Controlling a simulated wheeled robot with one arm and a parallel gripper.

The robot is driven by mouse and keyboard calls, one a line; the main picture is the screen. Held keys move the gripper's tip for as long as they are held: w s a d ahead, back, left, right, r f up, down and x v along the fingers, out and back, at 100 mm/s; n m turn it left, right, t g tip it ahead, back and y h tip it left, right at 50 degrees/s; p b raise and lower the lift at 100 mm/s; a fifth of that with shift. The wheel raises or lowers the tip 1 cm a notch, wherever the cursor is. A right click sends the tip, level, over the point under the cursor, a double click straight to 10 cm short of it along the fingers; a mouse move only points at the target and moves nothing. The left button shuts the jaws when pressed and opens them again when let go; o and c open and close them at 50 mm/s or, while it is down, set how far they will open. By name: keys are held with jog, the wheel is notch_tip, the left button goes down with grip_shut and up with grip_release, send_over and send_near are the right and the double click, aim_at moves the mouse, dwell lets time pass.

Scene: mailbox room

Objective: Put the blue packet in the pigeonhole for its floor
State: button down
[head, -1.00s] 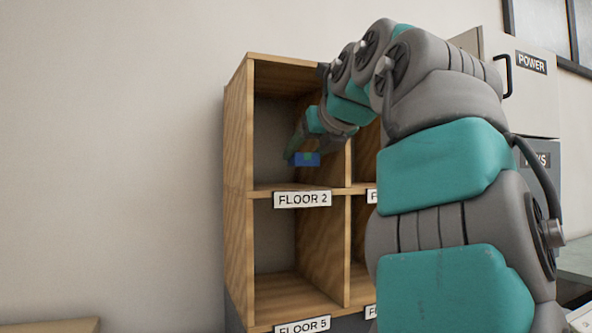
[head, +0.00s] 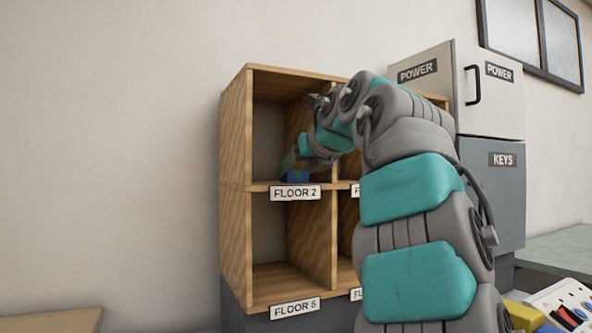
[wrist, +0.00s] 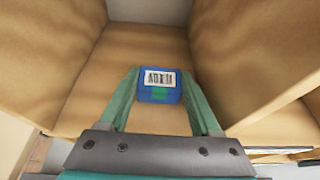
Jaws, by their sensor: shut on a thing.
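My gripper (wrist: 160,102) is shut on the blue packet (wrist: 158,92), with one teal finger on each side of it. The packet carries a white barcode label and a green patch. In the head view the packet (head: 297,177) is at the open front of the pigeonhole over the FLOOR 2 label (head: 295,192), close above the hole's bottom board. I cannot tell whether it touches the board. My arm comes in from the right and hides part of the upper right pigeonhole. The packet's floor marking is not readable.
The pigeonhole below is empty and bears the FLOOR 5 label (head: 294,308). The right-hand labels are mostly hidden by my arm. A POWER cabinet (head: 492,95) and a KEYS cabinet (head: 505,205) stand at the right. A wooden surface (head: 50,322) is at lower left.

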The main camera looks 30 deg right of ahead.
jog(key=shift+c, duration=0.5)
grip_release()
jog(key=shift+r, duration=0.25)
jog(key=shift+s+r, duration=0.1)
jog(key=shift+s, duration=0.1)
jog(key=v, duration=1.1)
jog(key=shift+s, duration=0.25)
jog(key=shift+s+r, duration=0.1)
